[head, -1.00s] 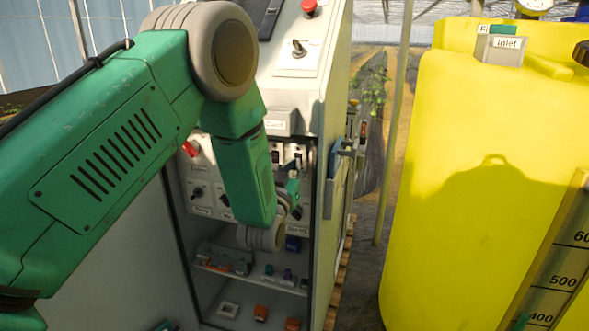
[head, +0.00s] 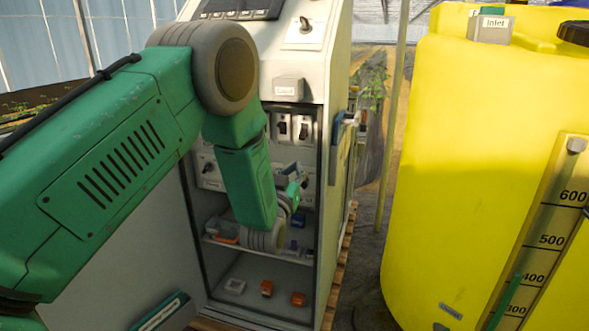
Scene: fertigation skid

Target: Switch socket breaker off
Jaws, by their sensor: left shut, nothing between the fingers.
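An open grey cabinet (head: 335,60) stands in the middle of the head view. Inside, two dark-levered breaker switches, a left one (head: 283,127) and a right one (head: 303,129), sit side by side on the upper panel. Their labels are too small to read, so I cannot tell which is the socket breaker. My left gripper (head: 297,181) is shut and empty, in front of the panel below the switches. My left arm hides the panel's left part, and the gripper's contact with anything cannot be told. My right gripper is not in view.
Orange parts (head: 267,288) and a white piece (head: 233,286) lie on the cabinet floor. A blue-handled latch (head: 337,128) sticks out on the cabinet's right side. A large yellow tank (head: 470,150) stands at the right, with a narrow gap between.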

